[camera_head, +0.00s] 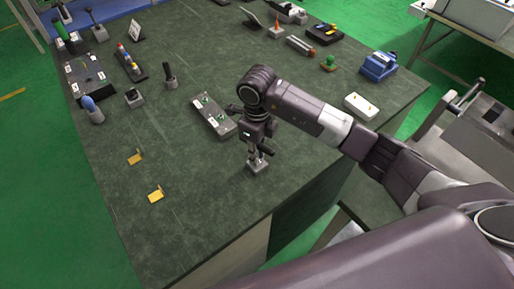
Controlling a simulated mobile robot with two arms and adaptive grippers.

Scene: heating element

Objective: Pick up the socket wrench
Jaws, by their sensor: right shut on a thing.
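My right gripper (257,151) points down near the table's right front edge. It is shut on the socket wrench, which is mostly hidden by the fingers. A small grey block-shaped holder (257,168) sits on the table directly below the fingertips. I cannot tell whether the wrench still stands in this holder or is just clear of it. My left gripper is not in view.
The dark green table (205,225) is clear in front. A grey tray with green-topped parts (213,117) lies close left of the gripper. Yellow brackets (156,194) lie further left. A white block (361,106) and a blue device (379,66) stand at the right.

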